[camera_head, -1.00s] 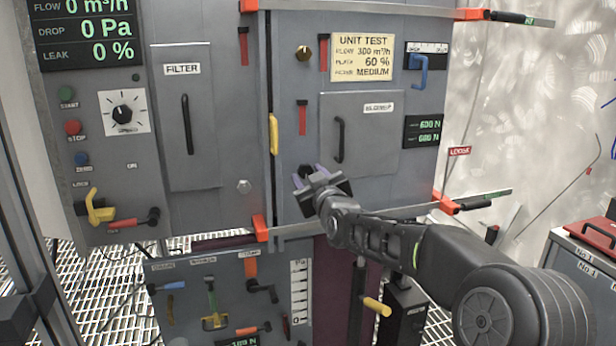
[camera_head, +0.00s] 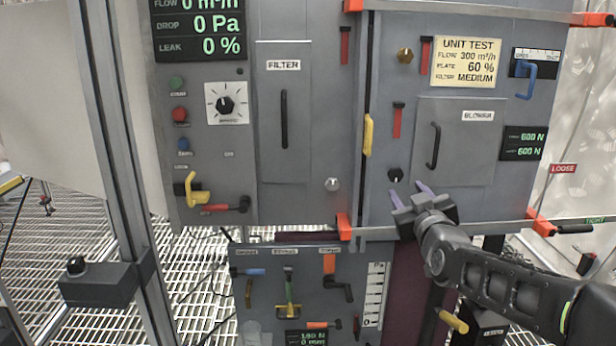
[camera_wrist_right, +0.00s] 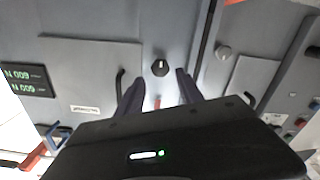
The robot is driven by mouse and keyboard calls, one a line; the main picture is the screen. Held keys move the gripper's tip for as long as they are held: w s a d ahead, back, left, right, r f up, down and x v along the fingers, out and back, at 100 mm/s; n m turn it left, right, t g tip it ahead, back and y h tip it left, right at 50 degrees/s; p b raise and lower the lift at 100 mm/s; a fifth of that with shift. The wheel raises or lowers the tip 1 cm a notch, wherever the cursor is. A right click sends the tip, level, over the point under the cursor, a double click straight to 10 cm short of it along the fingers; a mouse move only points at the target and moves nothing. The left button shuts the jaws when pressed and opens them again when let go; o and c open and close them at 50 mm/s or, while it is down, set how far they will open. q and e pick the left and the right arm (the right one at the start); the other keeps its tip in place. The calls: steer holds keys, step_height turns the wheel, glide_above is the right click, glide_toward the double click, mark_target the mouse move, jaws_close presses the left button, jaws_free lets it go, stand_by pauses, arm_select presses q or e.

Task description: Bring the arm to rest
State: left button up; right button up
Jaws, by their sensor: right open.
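My right gripper (camera_head: 412,188) is in front of the lower left part of the blower panel. Its two purple-grey fingers are apart, with nothing between them. A small black knob (camera_head: 396,174) on the grey panel is just ahead of the fingertips. In the right wrist view the same knob (camera_wrist_right: 160,67) lies beyond the gap between the fingers (camera_wrist_right: 158,85). I cannot tell exactly how far the fingertips are from it. My right arm reaches in from the lower right. My left gripper is not in view.
The blower door (camera_head: 455,140) and its black handle (camera_head: 433,146) are close to the gripper. A clamp bar (camera_head: 480,229) with orange ends crosses below it. A tool board (camera_head: 262,300) stands lower down. A post with a black box (camera_head: 98,285) stands at left.

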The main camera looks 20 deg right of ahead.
steer(key=s+a+f+m+g+y, duration=0.15)
steer(key=a+f, duration=0.45)
steer(key=f, duration=0.6)
steer(key=a+f+m+g+y, duration=0.1)
steer(key=a+f+g+y, duration=0.2)
steer(key=a+f, duration=0.65)
steer(key=a+f+m+g+y, duration=0.1)
steer(key=a+f+g+y, duration=0.2)
steer(key=f, duration=1.2)
steer(key=s+a+f+n+g+y, duration=0.1)
steer(key=s+a+f+g, duration=0.3)
steer(key=s+a+f, duration=0.85)
steer(key=s+a+f+n+g+y, duration=0.1)
steer(key=s+a+f+g, duration=0.4)
steer(key=s+a+f, duration=0.7)
steer(key=s+a+r+p+v, duration=0.1)
steer(key=a+p+v, duration=0.1)
steer(key=p+v, duration=1.1)
steer(key=s+a+p+v, duration=0.1)
steer(key=a+p+v, duration=0.2)
steer(key=p+v, duration=1.1)
step_height(320, 180, up, 2)
steer(key=shift+r, duration=0.15)
steer(key=shift+y, duration=0.25)
